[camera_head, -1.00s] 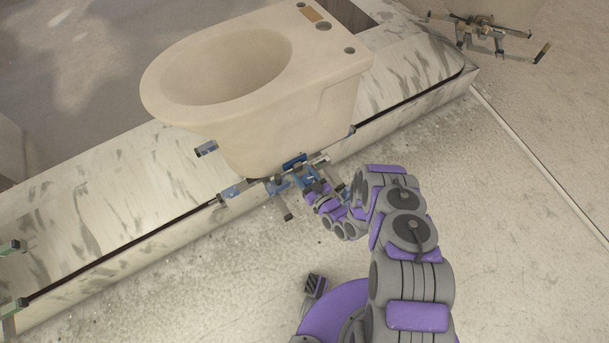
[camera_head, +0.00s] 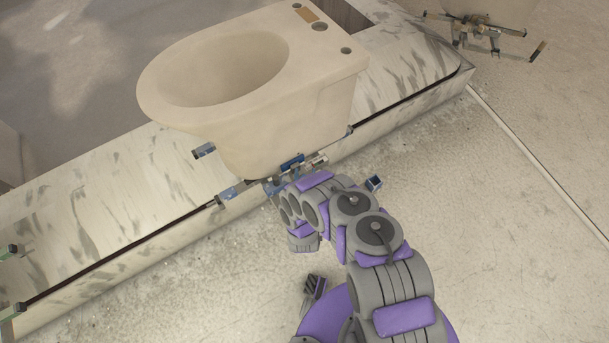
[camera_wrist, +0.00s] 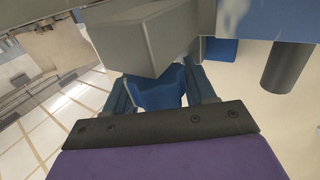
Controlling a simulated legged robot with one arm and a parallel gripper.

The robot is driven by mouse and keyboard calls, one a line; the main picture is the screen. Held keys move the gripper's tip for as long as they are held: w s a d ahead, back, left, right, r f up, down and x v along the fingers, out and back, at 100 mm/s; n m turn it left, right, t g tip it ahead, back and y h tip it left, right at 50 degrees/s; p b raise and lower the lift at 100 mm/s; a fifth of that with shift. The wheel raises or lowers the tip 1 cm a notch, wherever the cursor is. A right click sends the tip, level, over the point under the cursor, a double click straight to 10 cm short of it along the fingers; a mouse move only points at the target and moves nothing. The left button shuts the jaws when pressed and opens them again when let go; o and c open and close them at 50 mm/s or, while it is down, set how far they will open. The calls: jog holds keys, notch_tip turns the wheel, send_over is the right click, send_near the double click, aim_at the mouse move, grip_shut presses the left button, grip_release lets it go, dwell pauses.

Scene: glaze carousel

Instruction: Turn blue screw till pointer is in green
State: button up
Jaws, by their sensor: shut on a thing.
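The blue screw (camera_wrist: 158,92) shows in the wrist view as a lobed blue knob between my two dark blue fingers. My gripper (camera_wrist: 160,86) is shut on it. A grey block (camera_wrist: 150,38) lies just beyond and covers part of the screw. In the head view my wrist reaches to the blue-and-grey fixture (camera_head: 292,161) under the front of the cream toilet bowl (camera_head: 330,105), and the arm hides the fingers and the screw. I cannot make out a pointer or a green zone in either view.
The bowl overhangs a marbled ledge (camera_head: 100,220). Blue fittings (camera_head: 205,150) stick out on its left, and a small blue-ended piece (camera_head: 375,183) shows right of my wrist. The right floor is clear.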

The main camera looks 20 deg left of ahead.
jog(key=shift+w+r+m+h, duration=0.1)
jog(key=shift+m+h, duration=0.5)
jog(key=shift+h, duration=0.3)
jog(key=o, duration=1)
jog(key=shift+c, duration=0.2)
